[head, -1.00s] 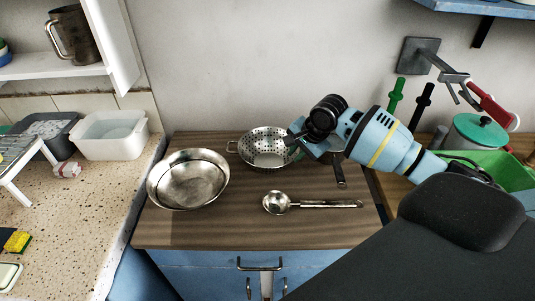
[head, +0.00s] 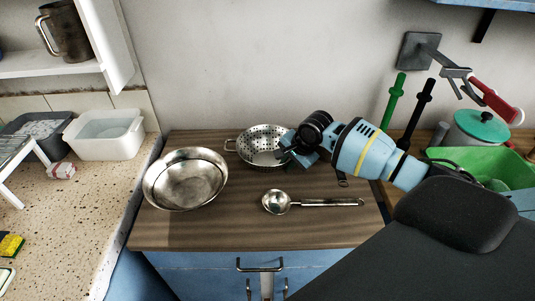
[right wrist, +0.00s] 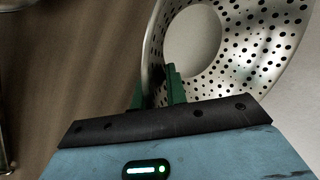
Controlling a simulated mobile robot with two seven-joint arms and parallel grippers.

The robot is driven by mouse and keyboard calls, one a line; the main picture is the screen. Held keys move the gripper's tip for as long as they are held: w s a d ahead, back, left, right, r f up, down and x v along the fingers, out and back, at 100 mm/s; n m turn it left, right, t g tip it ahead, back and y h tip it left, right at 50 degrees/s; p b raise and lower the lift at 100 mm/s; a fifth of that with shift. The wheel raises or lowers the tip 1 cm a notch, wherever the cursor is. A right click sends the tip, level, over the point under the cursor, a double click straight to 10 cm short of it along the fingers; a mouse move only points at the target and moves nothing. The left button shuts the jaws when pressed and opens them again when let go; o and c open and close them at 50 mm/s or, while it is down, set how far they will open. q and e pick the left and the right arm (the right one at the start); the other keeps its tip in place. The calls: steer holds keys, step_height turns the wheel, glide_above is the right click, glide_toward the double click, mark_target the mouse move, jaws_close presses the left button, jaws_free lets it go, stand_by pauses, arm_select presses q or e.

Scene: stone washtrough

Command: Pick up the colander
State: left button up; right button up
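The colander (head: 262,138) is a shiny metal bowl full of holes, with a loop handle at its left. It stands upright on the wooden worktop. My right gripper (head: 287,152) is at its right rim and hides part of that side. In the right wrist view, the colander (right wrist: 240,65) fills the upper right. Its rim runs down between the two green fingers of my right gripper (right wrist: 155,95), which stand close together, one on each side of the wall. The fingers look shut on it. My left gripper is not in view.
A wide metal bowl (head: 188,182) stands left of the colander. A ladle (head: 310,202) lies in front of it. A green bin (head: 495,164) and a pot with a teal lid (head: 481,126) are at the right. A white basin (head: 104,136) stands on the speckled counter.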

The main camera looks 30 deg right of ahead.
jaws_close()
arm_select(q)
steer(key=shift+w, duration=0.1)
arm_select(e)
steer(key=shift+r, duration=0.1)
